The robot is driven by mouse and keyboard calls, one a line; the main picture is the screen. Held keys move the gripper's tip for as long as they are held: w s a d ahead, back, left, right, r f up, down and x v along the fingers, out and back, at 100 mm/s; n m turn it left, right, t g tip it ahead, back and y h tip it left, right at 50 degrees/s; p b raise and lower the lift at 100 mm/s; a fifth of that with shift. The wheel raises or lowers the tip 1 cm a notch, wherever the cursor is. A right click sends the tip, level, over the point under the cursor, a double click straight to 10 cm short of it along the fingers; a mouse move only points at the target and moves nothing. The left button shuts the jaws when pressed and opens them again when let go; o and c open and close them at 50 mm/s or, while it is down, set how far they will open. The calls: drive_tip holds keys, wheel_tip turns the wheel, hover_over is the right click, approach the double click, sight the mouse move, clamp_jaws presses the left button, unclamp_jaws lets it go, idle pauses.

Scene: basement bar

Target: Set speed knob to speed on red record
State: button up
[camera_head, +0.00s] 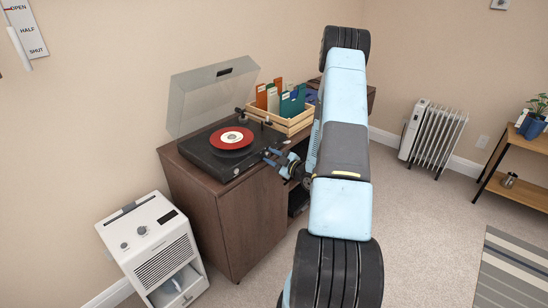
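A black record player (213,163) with its clear lid (210,95) raised stands on a dark brown cabinet (230,215). A red record (221,144) with a pale centre lies on its platter. The tonearm (254,115) is at the right rear of the deck. My gripper (267,156) is at the deck's front right corner, low beside its edge. Its fingers are small and dark here; I cannot tell if they are apart, or if they touch the deck. The speed knob cannot be made out; it is too small or hidden by my gripper.
A wooden crate (293,124) of record sleeves stands right behind the player. A white dehumidifier-like appliance (155,250) stands left of the cabinet. A white radiator (438,138), a plant shelf (520,190) and a striped rug (512,270) are to the right. Carpet between is clear.

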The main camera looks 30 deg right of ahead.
drive_tip(key=shift+c, duration=0.2)
clamp_jaws()
drive_tip(key=shift+d, duration=0.2)
drive_tip(key=shift+a, duration=0.1)
drive_tip(key=shift+a+r, duration=0.1)
drive_tip(key=shift+a, duration=0.05)
idle(1.4)
drive_tip(key=shift+o, duration=0.2)
unclamp_jaws()
